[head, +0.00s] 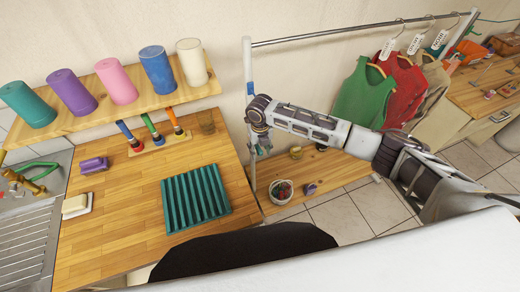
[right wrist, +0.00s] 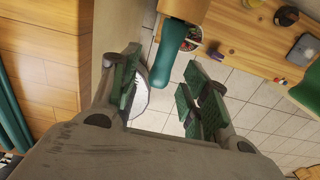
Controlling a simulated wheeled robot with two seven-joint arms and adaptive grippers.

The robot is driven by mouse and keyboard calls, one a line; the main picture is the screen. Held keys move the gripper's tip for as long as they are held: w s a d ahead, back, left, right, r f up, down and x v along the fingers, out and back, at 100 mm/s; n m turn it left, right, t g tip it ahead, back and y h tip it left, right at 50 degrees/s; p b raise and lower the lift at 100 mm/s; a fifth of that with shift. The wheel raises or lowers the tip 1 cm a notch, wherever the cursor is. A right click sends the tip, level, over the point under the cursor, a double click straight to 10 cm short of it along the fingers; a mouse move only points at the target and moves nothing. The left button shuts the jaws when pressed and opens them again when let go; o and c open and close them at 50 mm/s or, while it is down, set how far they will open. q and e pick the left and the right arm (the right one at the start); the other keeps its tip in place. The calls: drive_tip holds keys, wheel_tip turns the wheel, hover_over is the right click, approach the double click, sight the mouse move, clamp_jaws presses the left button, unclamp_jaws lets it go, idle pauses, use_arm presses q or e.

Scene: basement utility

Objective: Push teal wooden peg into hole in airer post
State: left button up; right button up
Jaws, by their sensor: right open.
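The airer post (head: 248,80) stands upright at the left end of the metal rail, with a small blue piece on it partway up. My right gripper (head: 263,148) is beside the post, its jaws open and empty. In the right wrist view, my right gripper (right wrist: 165,95) has its green-padded fingers spread apart. The teal peg (right wrist: 172,52) shows there at top centre, beyond the fingers and not between them. The hole is hidden, and I cannot tell how deep the peg sits. My left gripper is out of view.
A wooden worktop (head: 110,225) with a teal ridged mat (head: 195,198) is on the left, under a shelf of coloured cups (head: 120,82). A low wooden shelf (head: 335,172) with a small basket (head: 281,191) is below the gripper. Shirts (head: 362,98) hang from the rail.

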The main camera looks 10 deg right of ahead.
wheel_tip(320, 180, up, 12)
idle(0.9)
drive_tip(key=shift+s+a+f, duration=0.1)
drive_tip(key=shift+s, duration=0.15)
idle(0.8)
